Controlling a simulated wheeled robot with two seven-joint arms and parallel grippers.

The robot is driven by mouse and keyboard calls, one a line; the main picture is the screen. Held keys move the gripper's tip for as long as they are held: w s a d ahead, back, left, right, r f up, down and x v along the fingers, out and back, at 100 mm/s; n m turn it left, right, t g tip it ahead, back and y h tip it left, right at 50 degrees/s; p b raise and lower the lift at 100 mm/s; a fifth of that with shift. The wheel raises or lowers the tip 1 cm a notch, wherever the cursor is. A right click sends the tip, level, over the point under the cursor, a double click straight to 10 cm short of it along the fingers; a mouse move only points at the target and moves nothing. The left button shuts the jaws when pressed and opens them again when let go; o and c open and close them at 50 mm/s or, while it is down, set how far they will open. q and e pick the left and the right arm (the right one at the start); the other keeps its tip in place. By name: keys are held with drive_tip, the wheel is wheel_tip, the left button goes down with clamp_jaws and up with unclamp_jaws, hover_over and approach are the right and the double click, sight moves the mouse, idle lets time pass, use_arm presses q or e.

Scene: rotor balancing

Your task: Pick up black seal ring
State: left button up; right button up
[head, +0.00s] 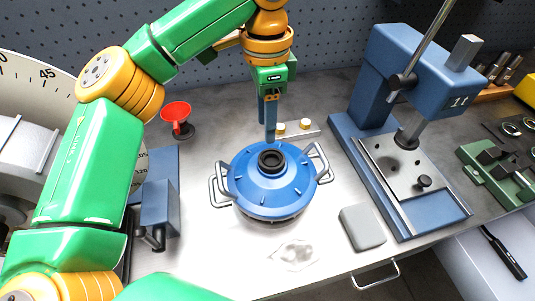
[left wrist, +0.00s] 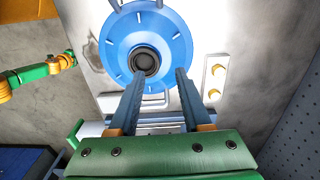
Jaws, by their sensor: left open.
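The black seal ring (head: 271,160) sits around the raised centre hub of the blue rotor lid (head: 247,183). It also shows in the left wrist view (left wrist: 145,61), just beyond the fingertips. My left gripper (head: 270,139) points down over the rear part of the blue lid, close behind the ring. In the left wrist view its two fingers (left wrist: 161,72) are apart with nothing between them. Whether the fingertips touch the lid I cannot tell. My right gripper does not show.
Metal handles stand out on both sides of the blue lid. Two brass knobs (head: 293,126) on a pale plate are behind it. A red funnel-like cup (head: 176,112) stands left, a blue press (head: 405,160) right. A grey block (head: 362,227) lies in front right.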

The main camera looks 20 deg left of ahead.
sight(270, 150)
use_arm(q)
drive_tip(key=f, duration=0.3)
drive_tip(key=d+f, duration=0.1)
drive_tip(key=f, duration=0.1)
drive_tip(key=shift+s+f, duration=0.2)
drive_tip(key=shift+s, duration=0.15)
drive_tip(key=shift+w+a+f, duration=0.15)
drive_tip(key=shift+w+f, duration=0.05)
drive_tip(key=shift+f, duration=0.05)
drive_tip(key=shift+s, duration=0.1)
clamp_jaws()
drive_tip(key=shift+r, duration=0.15)
